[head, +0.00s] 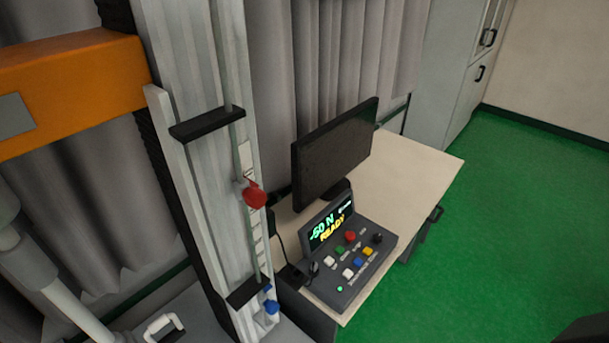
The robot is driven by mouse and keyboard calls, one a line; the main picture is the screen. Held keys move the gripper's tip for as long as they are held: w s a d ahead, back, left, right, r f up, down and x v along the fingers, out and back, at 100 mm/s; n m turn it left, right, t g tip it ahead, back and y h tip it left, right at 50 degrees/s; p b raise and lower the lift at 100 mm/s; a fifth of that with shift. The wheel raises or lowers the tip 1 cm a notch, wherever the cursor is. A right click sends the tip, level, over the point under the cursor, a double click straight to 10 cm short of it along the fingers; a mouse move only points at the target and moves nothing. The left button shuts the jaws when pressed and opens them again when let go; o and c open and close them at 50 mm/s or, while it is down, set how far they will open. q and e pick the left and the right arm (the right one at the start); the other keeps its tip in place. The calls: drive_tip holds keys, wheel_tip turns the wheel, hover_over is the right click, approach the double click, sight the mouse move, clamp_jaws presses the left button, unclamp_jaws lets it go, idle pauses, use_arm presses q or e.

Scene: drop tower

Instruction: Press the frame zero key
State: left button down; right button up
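The control panel (345,283) is a dark grey box on the desk, in the middle of the head view. Its lit display (328,230) reads something like "-50 N" in green and "READY" in yellow. Its small keys include a green key (340,251), a red key (350,237), a blue key (358,261), a yellow key (368,252), and white keys (330,262) (348,273). A black knob (377,239) is at the right. The key labels are too small to read, so I cannot tell which is frame zero. I make out neither gripper.
A black monitor (333,150) stands behind the panel on the pale desk (415,165). A tall metal column (195,130) with a red knob (255,195) and a blue knob (271,306) stands left of the panel. An orange beam (75,85) crosses the upper left. Green floor (490,220) is open at right.

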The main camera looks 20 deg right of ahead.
clamp_jaws()
idle(1.4)
